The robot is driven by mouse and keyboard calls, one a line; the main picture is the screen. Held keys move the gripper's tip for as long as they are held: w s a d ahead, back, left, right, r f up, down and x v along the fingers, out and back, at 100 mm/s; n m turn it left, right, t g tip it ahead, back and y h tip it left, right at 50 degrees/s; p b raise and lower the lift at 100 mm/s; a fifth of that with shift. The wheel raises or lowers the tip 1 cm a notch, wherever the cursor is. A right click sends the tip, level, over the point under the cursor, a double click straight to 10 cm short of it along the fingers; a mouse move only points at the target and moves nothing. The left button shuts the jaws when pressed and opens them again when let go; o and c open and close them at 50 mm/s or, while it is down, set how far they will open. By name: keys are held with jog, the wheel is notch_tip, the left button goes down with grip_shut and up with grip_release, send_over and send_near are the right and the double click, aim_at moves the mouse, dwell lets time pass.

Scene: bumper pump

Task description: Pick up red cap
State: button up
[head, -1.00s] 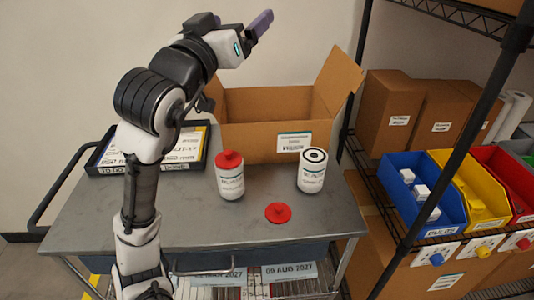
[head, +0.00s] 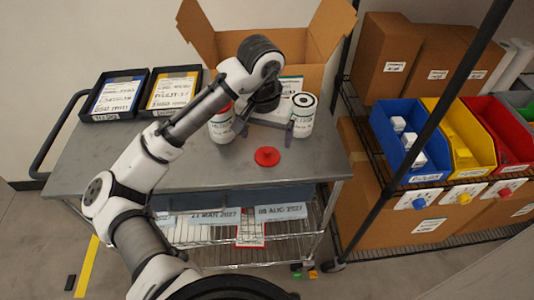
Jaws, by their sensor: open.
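A flat round red cap (head: 267,157) with a small knob lies on the grey cart top (head: 195,165), toward its right front. My gripper (head: 267,139) is open and points down just above and behind the cap, one finger on each side. A white bottle (head: 221,125) stands left of the gripper; my arm partly hides its red top. A white bottle (head: 302,118) with a dark round top stands to the right, close to the right finger.
An open cardboard box (head: 309,55) stands behind the bottles. Two black trays with labelled cards, one blue (head: 115,95) and one yellow (head: 173,90), lie at the back left. A rack with blue (head: 400,140), yellow and red bins stands at right.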

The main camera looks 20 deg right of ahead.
aim_at(267, 151)
jog(key=shift+w+d+f+p, duration=0.2)
jog(key=shift+f+p, duration=0.1)
jog(key=shift+f, duration=0.9)
jog(key=shift+w+d+f+p, duration=0.1)
jog(key=shift+w+f+p, duration=0.15)
jog(key=shift+f, duration=0.95)
jog(key=shift+w+d+f+p, duration=0.15)
jog(key=shift+f+p, duration=0.2)
jog(key=shift+f, duration=0.85)
jog(key=c, duration=1.1)
